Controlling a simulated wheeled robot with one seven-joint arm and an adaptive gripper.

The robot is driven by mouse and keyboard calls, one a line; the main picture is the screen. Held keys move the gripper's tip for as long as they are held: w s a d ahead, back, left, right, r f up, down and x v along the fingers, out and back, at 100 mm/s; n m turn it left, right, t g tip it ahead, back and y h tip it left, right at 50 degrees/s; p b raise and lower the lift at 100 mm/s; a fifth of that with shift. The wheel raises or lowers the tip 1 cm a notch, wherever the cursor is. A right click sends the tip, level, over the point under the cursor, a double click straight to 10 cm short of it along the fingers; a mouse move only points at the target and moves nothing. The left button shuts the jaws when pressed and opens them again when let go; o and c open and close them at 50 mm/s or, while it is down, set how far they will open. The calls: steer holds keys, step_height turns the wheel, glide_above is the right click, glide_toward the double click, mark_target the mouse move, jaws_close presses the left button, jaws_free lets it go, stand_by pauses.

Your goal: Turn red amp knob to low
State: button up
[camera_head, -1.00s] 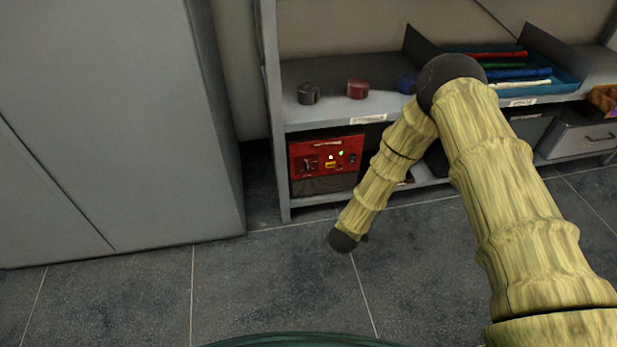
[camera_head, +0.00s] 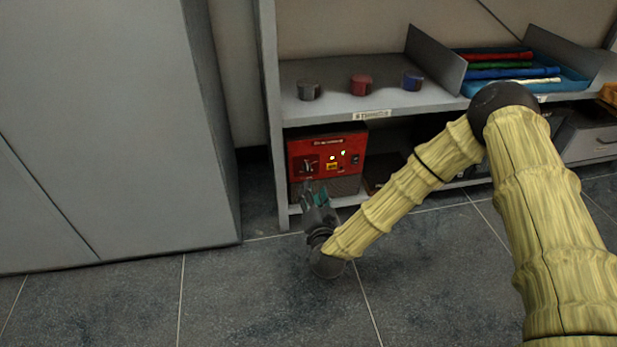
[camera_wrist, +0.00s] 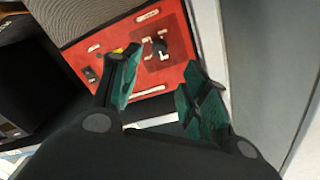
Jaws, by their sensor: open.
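The red amp (camera_head: 326,150) stands on the lower shelf at the left end in the head view, its red panel facing out above a dark grille. Its knob (camera_head: 309,166) is on the left of the panel; two small lights glow beside it. In the wrist view the red panel (camera_wrist: 112,45) appears rotated, and the dark knob (camera_wrist: 159,46) shows beyond and between my fingers. My gripper (camera_head: 315,188) is open and empty, in front of the amp's lower left. In the wrist view its teal-padded fingers (camera_wrist: 155,88) are spread, apart from the knob.
The upper shelf (camera_head: 435,98) holds a grey (camera_head: 309,91), a red (camera_head: 361,86) and a blue (camera_head: 412,82) round item. A blue tray (camera_head: 575,82) holds coloured rods. The left shelf upright (camera_head: 273,130) and a grey cabinet (camera_head: 150,120) are close to the amp.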

mark_target(308, 170)
steer(key=w+b, duration=0.1)
steer(key=w, duration=0.2)
steer(key=w+a+b, duration=0.1)
steer(key=w, duration=0.2)
steer(key=w+b, duration=0.2)
steer(key=w, duration=0.1)
steer(key=shift+a, duration=0.35)
jaws_close()
